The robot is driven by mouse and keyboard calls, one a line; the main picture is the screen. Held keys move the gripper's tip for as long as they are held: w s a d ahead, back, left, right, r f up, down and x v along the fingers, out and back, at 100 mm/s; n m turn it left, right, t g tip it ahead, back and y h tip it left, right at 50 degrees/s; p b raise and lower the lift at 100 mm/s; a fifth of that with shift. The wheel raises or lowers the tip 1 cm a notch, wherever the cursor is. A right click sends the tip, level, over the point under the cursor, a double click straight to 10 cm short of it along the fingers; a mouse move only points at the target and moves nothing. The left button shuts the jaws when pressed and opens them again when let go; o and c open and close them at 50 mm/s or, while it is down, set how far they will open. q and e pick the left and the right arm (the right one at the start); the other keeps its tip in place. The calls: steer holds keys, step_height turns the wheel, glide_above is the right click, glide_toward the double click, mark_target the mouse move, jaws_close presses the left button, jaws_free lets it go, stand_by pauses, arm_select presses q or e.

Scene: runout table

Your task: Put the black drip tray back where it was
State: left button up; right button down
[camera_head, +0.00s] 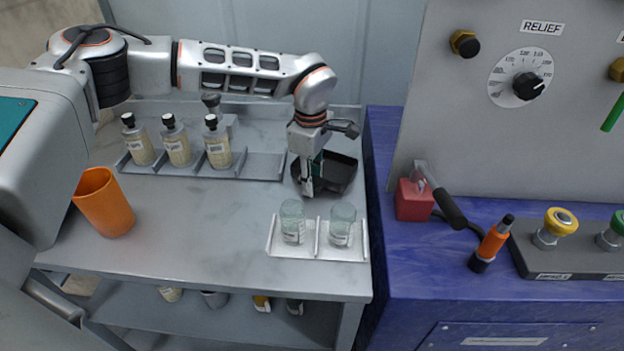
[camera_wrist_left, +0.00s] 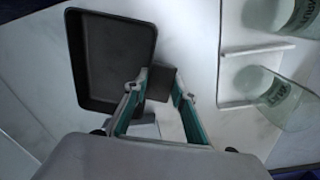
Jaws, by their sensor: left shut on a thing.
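The black drip tray (camera_head: 341,172) is at the back right of the grey table, just behind the white holder with two glass beakers. In the left wrist view the tray (camera_wrist_left: 110,60) is a shallow dark rectangle with a raised rim and an empty inside. My left gripper (camera_head: 308,188) points down at the tray's left front side. In the left wrist view its fingers (camera_wrist_left: 163,85) are shut on the tray's short dark tab. I cannot tell whether the tray touches the table. My right gripper is not in view.
The white holder (camera_head: 318,254) carries two beakers (camera_head: 292,222) (camera_head: 342,225) close in front of the tray. A grey rack (camera_head: 262,166) with three bottles stands to the left. An orange cup (camera_head: 104,203) stands at the left. The blue bench (camera_head: 385,235) borders the table on the right.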

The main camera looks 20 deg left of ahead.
arm_select(q)
steer(key=o, duration=1.1)
steer(key=shift+f, duration=0.1)
steer(key=shift+o, duration=0.2)
step_height(320, 180, up, 12)
steer(key=shift+s, duration=0.2)
steer(key=shift+s, duration=0.1)
